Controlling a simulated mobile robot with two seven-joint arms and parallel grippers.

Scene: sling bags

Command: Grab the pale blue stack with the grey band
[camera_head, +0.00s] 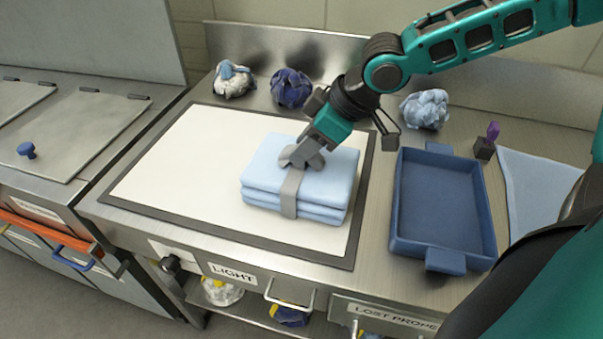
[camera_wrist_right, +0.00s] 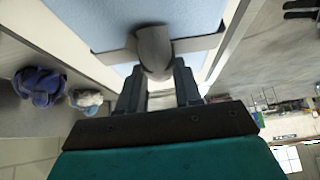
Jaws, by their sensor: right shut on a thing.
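The pale blue stack of folded cloth (camera_head: 330,178) sits on the white panel, towards its right end. A grey band (camera_head: 291,192) runs around it, with a rounded grey grip on top. My right gripper (camera_head: 301,155) is shut on that grip from above. In the right wrist view, my right gripper's fingers (camera_wrist_right: 158,85) close around the grey grip (camera_wrist_right: 154,50), with the band (camera_wrist_right: 200,43) and pale blue cloth (camera_wrist_right: 130,12) behind it. Any gap under the stack cannot be told. My left gripper is not in view.
A blue tray (camera_head: 398,205) stands empty right of the panel (camera_head: 165,165). Crumpled cloths, white (camera_head: 233,82), dark blue (camera_head: 291,88) and light blue (camera_head: 426,108), lie along the back. A dark block with a purple handle (camera_head: 486,145) stands behind the tray's right side.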

